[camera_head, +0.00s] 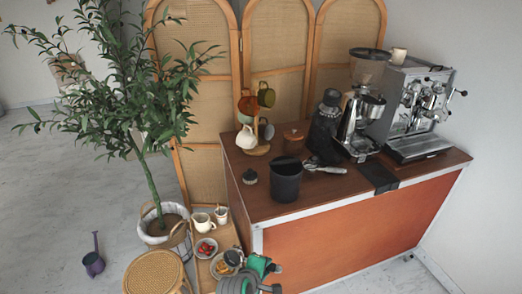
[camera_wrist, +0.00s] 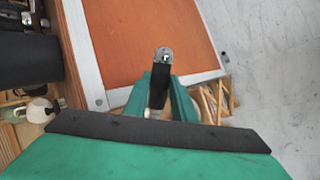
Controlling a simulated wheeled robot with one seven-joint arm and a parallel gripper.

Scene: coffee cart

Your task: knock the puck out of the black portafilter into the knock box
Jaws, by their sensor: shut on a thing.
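My gripper (camera_head: 256,268), with green fingers, is low in front of the cart's left front corner in the head view. In the wrist view its fingers (camera_wrist: 162,98) are shut on the black handle of the portafilter (camera_wrist: 160,80), whose metal end cap points up the picture. In the head view a dark round part beside the fingers looks like the portafilter's head (camera_head: 233,257); the puck cannot be made out. The knock box (camera_head: 286,182), a black open-topped cylinder, stands on the cart top above and right of my gripper. A large black shape at the wrist view's left edge is probably it (camera_wrist: 28,58).
The cart top (camera_head: 262,205) also holds a small black tamper-like piece (camera_head: 249,176), a metal-handled tool (camera_head: 325,168), a mug tree (camera_head: 258,150), a grinder (camera_head: 362,120) and an espresso machine (camera_head: 415,110). A low shelf with cups and plates (camera_head: 206,248) and a plant (camera_head: 150,185) stand left.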

